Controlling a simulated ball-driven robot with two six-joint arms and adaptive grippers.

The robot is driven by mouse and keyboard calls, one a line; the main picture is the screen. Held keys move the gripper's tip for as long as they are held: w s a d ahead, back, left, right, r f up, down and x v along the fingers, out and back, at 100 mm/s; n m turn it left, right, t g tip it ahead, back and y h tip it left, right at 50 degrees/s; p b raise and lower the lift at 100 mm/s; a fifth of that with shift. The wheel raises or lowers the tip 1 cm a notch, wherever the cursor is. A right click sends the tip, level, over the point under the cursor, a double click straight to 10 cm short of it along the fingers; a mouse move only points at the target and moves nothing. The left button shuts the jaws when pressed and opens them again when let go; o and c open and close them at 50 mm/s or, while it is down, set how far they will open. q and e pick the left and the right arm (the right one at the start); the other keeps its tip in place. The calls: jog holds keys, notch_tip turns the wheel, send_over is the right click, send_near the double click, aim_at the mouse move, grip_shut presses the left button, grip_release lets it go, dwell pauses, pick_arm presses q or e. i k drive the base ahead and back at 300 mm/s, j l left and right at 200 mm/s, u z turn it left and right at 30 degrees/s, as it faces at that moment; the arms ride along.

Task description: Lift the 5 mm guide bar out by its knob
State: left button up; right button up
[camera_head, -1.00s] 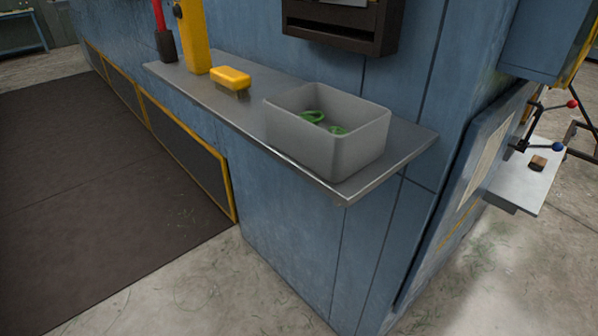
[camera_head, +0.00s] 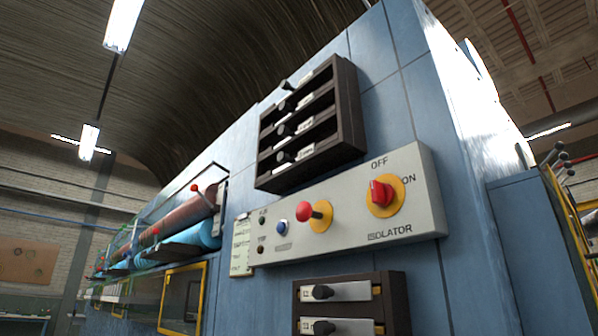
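A dark upper rack (camera_head: 351,108) is fixed high on the blue machine wall. It holds several black knobs with small white labels beside them, including a top knob (camera_head: 286,85) and a bottom knob (camera_head: 284,156). A dark lower rack (camera_head: 395,300) sits below the control panel, cut off by the picture's bottom edge. It shows two pale bar faces with black knobs, an upper knob (camera_head: 322,292) and a lower knob (camera_head: 323,327). The labels are too small to read, so I cannot tell which bar is the 5 mm one. Neither gripper is in view.
A grey control panel (camera_head: 345,225) lies between the racks, with a red-and-yellow isolator switch (camera_head: 381,194), a red knob (camera_head: 305,210) on a yellow disc and a blue button (camera_head: 281,227). Rollers (camera_head: 185,235) run along the left. A blue cabinet (camera_head: 525,245) stands at right.

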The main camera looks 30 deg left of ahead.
aim_at(284, 107)
jog(key=k+j+u, duration=0.1)
jog(key=j+u, duration=0.65)
jog(key=j, duration=0.3)
